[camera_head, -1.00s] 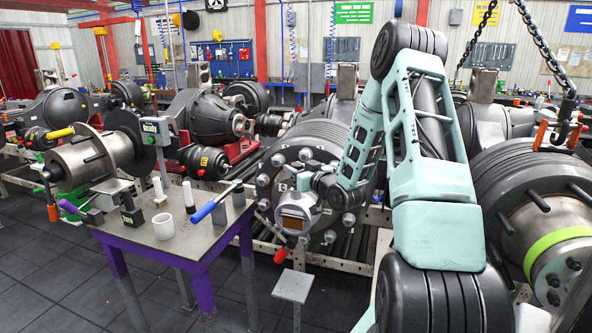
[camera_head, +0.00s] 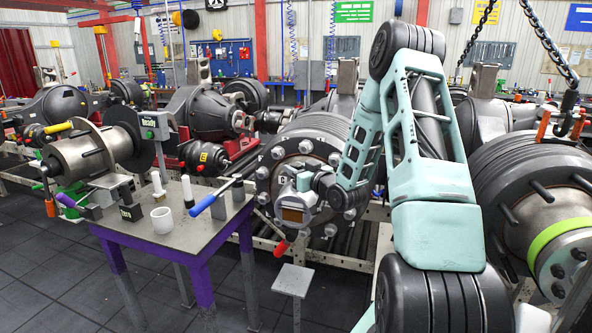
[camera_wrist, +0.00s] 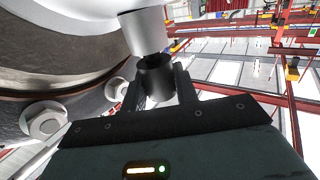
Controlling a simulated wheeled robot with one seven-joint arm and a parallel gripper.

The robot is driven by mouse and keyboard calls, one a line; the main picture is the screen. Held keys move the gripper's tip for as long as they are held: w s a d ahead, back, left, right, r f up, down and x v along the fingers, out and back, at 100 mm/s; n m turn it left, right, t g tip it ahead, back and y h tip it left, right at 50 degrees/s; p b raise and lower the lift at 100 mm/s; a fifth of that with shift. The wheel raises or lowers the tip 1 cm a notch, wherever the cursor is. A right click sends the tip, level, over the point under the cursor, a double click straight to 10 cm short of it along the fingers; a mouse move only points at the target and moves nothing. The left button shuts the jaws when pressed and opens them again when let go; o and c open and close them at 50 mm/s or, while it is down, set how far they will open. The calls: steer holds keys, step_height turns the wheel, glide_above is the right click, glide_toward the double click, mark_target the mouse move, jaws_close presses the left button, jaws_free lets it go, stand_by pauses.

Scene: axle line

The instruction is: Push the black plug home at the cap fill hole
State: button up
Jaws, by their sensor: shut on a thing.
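The black plug (camera_wrist: 155,80) is in the wrist view, between the two dark fingers of my gripper (camera_wrist: 160,88), which is shut on it. The plug's upper end meets or nearly meets a pale grey cylindrical neck (camera_wrist: 146,30); I cannot tell whether they touch. In the head view, the grey cap (camera_head: 298,207) with an amber window sits on the bolted hub end (camera_head: 330,217). My gripper is at the cap's upper right there, with its fingers and the plug too small or hidden to make out. The fill hole itself is hidden.
A grey-topped table (camera_head: 185,235) with purple legs stands left of the cap, holding a white cup (camera_head: 162,220) and a blue-handled tool (camera_head: 203,205). A small grey stand (camera_head: 292,280) is in front. The floor at lower left is clear.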

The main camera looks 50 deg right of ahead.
steer(key=shift+f, duration=0.3)
steer(key=shift+f+b, duration=0.35)
steer(key=shift+b, duration=0.25)
steer(key=shift+f, duration=0.1)
steer(key=o, duration=1)
steer(key=shift+o, duration=0.2)
steer(key=b+v, duration=0.1)
steer(key=v, duration=1.1)
steer(key=shift+d+r, duration=0.15)
steer(key=shift+r, duration=0.15)
